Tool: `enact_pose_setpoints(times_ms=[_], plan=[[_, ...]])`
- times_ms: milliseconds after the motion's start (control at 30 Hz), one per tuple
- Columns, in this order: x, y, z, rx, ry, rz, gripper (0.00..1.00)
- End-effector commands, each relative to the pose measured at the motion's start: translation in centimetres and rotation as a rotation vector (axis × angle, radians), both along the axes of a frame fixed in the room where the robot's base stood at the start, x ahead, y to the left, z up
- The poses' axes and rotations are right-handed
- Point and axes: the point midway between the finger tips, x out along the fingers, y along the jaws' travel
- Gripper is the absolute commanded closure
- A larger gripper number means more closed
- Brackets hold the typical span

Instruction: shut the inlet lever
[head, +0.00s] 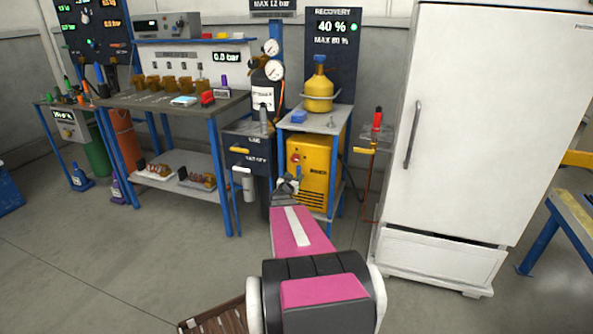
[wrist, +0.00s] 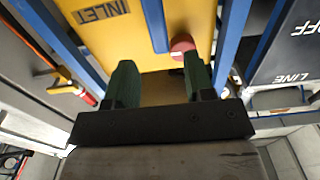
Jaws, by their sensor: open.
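The yellow recovery machine (head: 318,170) stands under a small blue-framed table, and its front fills the upper wrist view (wrist: 110,45). An INLET label (wrist: 100,10) shows on it, upside down. A blue bar (wrist: 155,25), which looks like the inlet lever, stands out against the yellow front. A round red part (wrist: 182,43) is beside its end. My gripper (wrist: 161,80) is open and empty, its green fingers pointing at the machine on either side of the bar's line. I cannot tell whether they touch it. In the head view my gripper (head: 287,186) covers part of the machine's left side.
Blue table legs (wrist: 235,45) flank the machine closely. A dark LINE box (head: 247,150) stands to its left in the head view. A stand with a red-topped tool (head: 377,120) and a white fridge (head: 470,130) are to the right. The floor in front is mostly clear.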

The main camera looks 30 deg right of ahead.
Motion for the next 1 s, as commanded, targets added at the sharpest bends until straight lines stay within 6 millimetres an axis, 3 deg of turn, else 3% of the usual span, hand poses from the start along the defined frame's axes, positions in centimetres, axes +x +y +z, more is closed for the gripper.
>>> enact_pose_setpoints(times_ms=[500,867,1000], plan=[[5.6,-6.4,-0.1,0.000,0.000,0.001,0.51],[5.9,-6.9,0.0,0.001,0.001,0.003,0.51],[5.9,-6.9,0.0,0.001,0.001,0.003,0.93]])
